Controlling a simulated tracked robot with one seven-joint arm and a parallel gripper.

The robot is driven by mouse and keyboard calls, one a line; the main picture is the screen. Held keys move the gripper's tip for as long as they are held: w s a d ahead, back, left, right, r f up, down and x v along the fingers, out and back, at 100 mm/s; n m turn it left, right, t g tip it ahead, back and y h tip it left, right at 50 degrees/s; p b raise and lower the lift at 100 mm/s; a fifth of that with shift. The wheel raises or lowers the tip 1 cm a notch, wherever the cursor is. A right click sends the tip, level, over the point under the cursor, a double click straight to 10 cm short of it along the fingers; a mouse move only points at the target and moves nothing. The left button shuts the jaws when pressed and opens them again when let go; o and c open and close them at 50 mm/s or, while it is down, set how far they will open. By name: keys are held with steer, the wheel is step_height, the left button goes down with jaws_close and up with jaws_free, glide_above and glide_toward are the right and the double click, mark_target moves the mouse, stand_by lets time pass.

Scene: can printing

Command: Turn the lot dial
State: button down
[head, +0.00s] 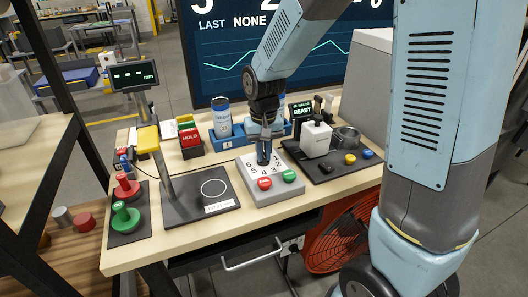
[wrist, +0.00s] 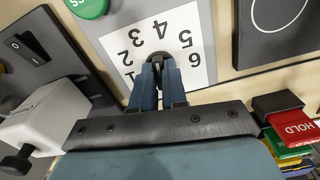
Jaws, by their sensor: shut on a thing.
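The lot dial is a small dark knob (wrist: 157,61) in the middle of a white plate with the numbers 1 to 6 (wrist: 193,33). The plate lies on top of a grey box (head: 243,172) on the table. A red button (head: 264,183) and a green button (head: 289,176) sit on the box's front part. My gripper (head: 263,160) points down onto the plate. In the wrist view its blue fingers (wrist: 158,82) are shut on the knob. The fingers hide most of the knob, so I cannot tell which number it points to.
Left of the box lies a black pad with a circle (head: 190,210). Right is a black station with a white block (head: 316,138) and yellow and blue buttons. Behind stand a can (head: 221,117) in a blue rack and a red HOLD block (head: 190,138). Red and green knobbed stamps are far left.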

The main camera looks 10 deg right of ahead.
steer(key=m, duration=0.5)
steer(key=shift+w+a+m, duration=0.1)
steer(key=shift+m, duration=0.2)
steer(key=shift+r+m, duration=0.1)
steer(key=shift+m, duration=2.1)
steer(key=c, duration=1.2)
jaws_free()
steer(key=shift+o, duration=0.2)
step_height(320, 180, up, 14)
steer(key=shift+f, duration=0.25)
